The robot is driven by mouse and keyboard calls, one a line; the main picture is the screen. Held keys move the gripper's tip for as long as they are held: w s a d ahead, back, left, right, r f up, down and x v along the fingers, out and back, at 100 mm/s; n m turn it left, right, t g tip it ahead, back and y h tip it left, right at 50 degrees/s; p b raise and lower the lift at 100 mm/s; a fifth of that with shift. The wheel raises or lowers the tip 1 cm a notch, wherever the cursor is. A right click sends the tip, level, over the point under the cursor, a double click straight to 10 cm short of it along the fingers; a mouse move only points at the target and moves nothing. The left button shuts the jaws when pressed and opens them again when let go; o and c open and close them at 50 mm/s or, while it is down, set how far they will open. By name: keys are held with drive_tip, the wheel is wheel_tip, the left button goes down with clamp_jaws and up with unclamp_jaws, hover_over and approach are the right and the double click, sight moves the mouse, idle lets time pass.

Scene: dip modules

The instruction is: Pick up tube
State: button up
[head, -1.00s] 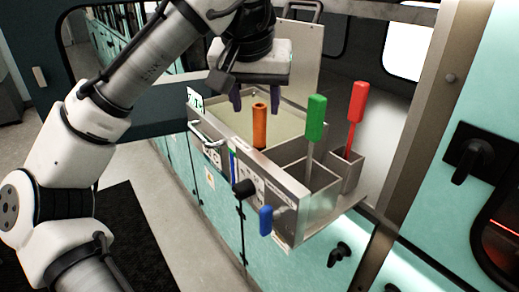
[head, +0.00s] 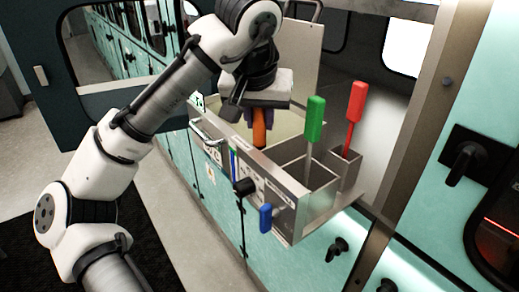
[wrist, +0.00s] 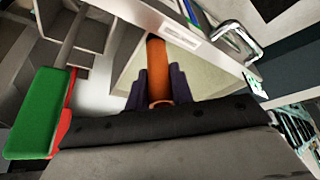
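The orange tube (head: 259,133) stands upright in the open metal bin, its top hidden under my gripper in the head view. My gripper (head: 259,117) has come down over it from above. In the wrist view the tube (wrist: 157,66) runs between the two purple fingers of my gripper (wrist: 160,85). The fingers press close on both sides of it and look shut on it. The tube's lower end sits at the bin's front wall in the head view, and I cannot see it clear of the bin.
A green-handled tool (head: 315,118) and a red-handled tool (head: 354,112) stand in metal compartments right of the tube. A blue knob (head: 265,217) and a black knob (head: 244,187) stick out of the front panel. A metal handle (head: 206,132) is at the left.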

clamp_jaws()
drive_tip(key=shift+r, duration=0.1)
wheel_tip(320, 180, up, 18)
drive_tip(key=b, duration=0.1)
idle(0.7)
idle(1.0)
